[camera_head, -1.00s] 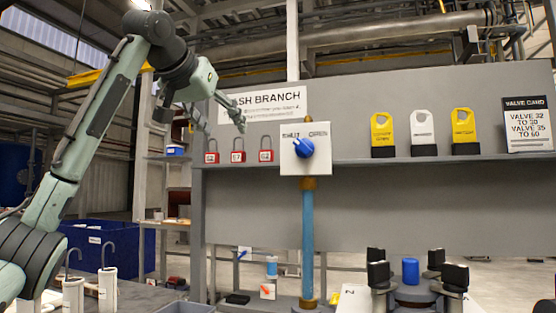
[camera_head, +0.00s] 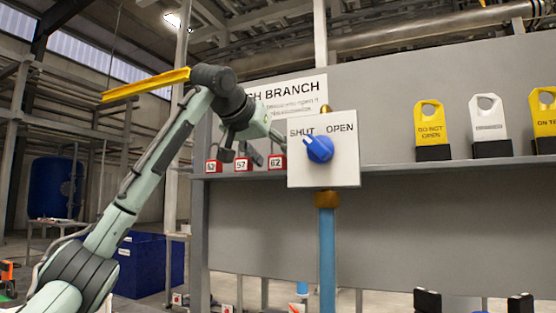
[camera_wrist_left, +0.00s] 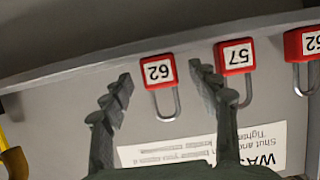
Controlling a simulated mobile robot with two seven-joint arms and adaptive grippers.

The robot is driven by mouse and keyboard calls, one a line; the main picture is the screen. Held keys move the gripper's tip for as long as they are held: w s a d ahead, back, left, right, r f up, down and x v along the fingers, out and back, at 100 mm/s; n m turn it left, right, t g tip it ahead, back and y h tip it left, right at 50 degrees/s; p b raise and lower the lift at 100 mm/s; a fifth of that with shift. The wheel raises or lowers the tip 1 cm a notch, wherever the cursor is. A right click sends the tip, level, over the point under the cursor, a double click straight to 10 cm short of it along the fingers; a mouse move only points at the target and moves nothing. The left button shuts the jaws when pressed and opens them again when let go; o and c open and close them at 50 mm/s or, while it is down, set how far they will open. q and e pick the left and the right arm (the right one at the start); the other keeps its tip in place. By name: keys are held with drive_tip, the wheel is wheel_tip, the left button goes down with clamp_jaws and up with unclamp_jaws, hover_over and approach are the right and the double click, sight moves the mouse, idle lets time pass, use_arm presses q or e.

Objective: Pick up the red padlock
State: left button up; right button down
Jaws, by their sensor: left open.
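Three red padlocks with white number labels stand in a row on the shelf of the grey panel: 52 (camera_head: 213,167), 57 (camera_head: 242,164) and 62 (camera_head: 277,162). My left gripper (camera_head: 254,151) is open and empty, close to the padlocks and partly in front of them. In the left wrist view, where the picture is upside down, padlock 62 (camera_wrist_left: 158,71) appears between the open fingers of the gripper (camera_wrist_left: 165,86). Padlock 57 (camera_wrist_left: 235,57) is just past the right finger, and padlock 52 (camera_wrist_left: 303,43) is cut by the edge. Whether the fingers touch any padlock cannot be told.
A white SHUT/OPEN box with a blue knob (camera_head: 319,149) sits right beside padlock 62, on a blue pipe (camera_head: 327,255). Yellow tag (camera_head: 430,121) and white tag (camera_head: 488,118) stand farther right on the shelf (camera_head: 390,168). A blue bin (camera_head: 150,265) is low at left.

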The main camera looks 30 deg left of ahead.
sight(278, 155)
use_arm(q)
drive_tip(key=shift+x, duration=1.3)
drive_tip(key=c, duration=1.3)
use_arm(e)
drive_tip(key=shift+s+d+f, duration=0.25)
drive_tip(key=shift+s+f, duration=0.2)
drive_tip(key=shift+f, duration=0.35)
